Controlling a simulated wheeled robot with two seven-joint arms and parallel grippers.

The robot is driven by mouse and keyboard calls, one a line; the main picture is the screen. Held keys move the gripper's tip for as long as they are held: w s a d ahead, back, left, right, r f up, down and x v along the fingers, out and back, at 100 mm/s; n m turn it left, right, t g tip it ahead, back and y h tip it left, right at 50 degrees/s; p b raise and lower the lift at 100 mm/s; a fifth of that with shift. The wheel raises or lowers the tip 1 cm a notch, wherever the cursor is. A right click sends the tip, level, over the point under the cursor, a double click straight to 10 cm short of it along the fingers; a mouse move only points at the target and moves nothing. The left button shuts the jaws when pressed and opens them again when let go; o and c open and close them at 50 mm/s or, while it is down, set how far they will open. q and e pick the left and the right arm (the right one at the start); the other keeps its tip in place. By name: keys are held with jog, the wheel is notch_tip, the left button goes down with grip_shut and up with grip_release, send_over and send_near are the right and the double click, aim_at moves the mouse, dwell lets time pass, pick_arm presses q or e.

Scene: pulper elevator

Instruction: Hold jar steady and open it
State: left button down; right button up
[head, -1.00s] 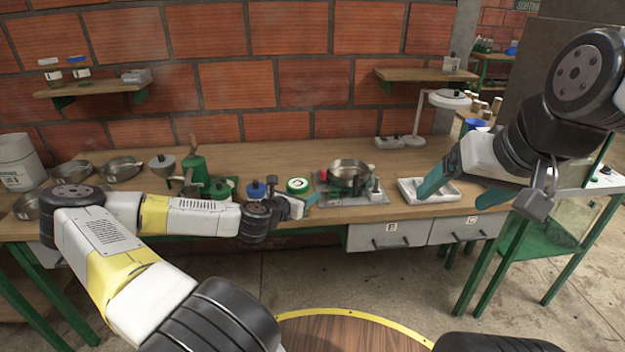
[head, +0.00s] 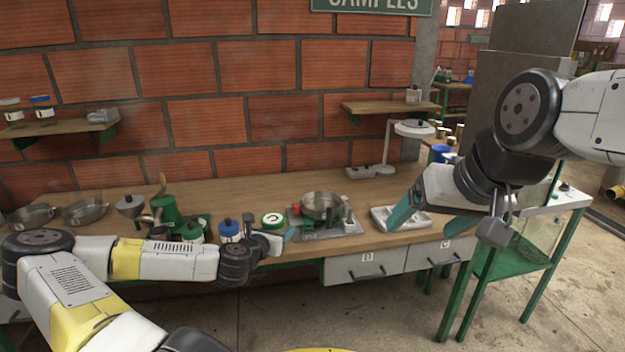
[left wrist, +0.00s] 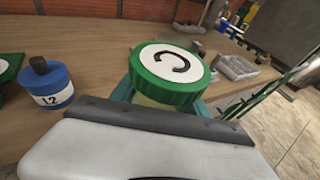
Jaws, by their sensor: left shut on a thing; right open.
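A jar with a green-rimmed lid (left wrist: 172,68) and a white top with a black curved arrow stands close in the left wrist view. In the head view its lid (head: 272,219) shows near the front edge of the workbench. My left gripper (head: 285,238) is shut on the jar below the lid; teal fingers show on both sides of it in the left wrist view. Most of the jar's body is hidden by the gripper. My right gripper (head: 425,222) is open and empty, with teal fingers spread, in front of the white tray at the right of the bench.
A blue-lidded jar (left wrist: 53,82) labelled 12 stands left of the held jar. A pan (head: 322,206) sits on a grey plate to its right. The white tray (head: 384,215) lies beyond. Drawers B (head: 365,266) and C (head: 440,253) are under the bench.

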pick_arm(q)
jog(key=shift+s+d+r+n+y, duration=0.35)
jog(key=shift+d+r+n+y, duration=0.15)
jog(key=shift+n+y, duration=0.3)
jog(key=shift+s+r+n+y, duration=0.25)
jog(key=shift+s+n+y, duration=0.25)
jog(key=shift+y, duration=0.4)
pick_arm(e)
jog(key=shift+c, duration=0.3)
jog(key=w+a+f+m+g, duration=0.15)
jog(key=w+a, duration=0.25)
jog(key=w, duration=0.4)
jog(key=w+a+m+g, duration=0.2)
jog(key=w+a+g, duration=0.15)
jog(key=w, duration=0.35)
jog(key=w+a+f+m+g+h, duration=0.1)
jog(key=w+a+f+m+h, duration=0.15)
jog(key=w+a+f, duration=0.9)
pick_arm(q)
jog(key=s+d+f+m+g+h, duration=0.2)
jog(key=d+m+h, duration=0.6)
jog(key=d, duration=0.4)
jog(key=shift+s+f+g+h, duration=0.15)
jog(key=shift+s+g+h, duration=0.15)
jog(key=shift+g+h, duration=0.45)
pick_arm(e)
notch_tip(320, 180, down, 6)
jog(key=s+a, duration=0.1)
jog(key=s, duration=0.1)
jog(key=shift+s, duration=0.15)
